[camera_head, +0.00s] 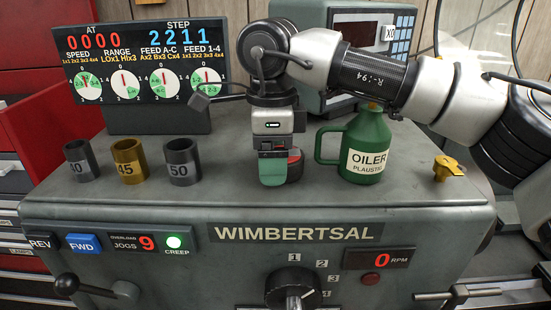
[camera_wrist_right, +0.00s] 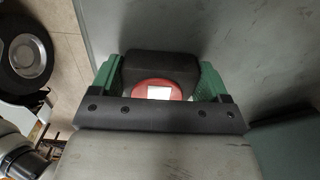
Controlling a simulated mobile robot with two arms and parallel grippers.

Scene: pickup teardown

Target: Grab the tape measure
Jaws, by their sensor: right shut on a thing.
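The tape measure (camera_wrist_right: 159,88) is dark with a red round face and a white label. In the wrist view it sits between the two green fingers of my right gripper (camera_wrist_right: 159,80), which is shut on it. In the head view the right gripper (camera_head: 279,170) points down over the grey machine top, and a bit of the tape measure (camera_head: 295,163), dark and red, shows beside the green finger. I cannot tell whether it still touches the machine top. My left gripper is not in view.
On the machine top (camera_head: 230,195) stand three sockets marked 40 (camera_head: 81,160), 45 (camera_head: 129,159) and 50 (camera_head: 182,161) at left. A green oiler (camera_head: 366,148) stands close right of the gripper. A display panel (camera_head: 140,70) and a box with a keypad (camera_head: 397,38) are behind.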

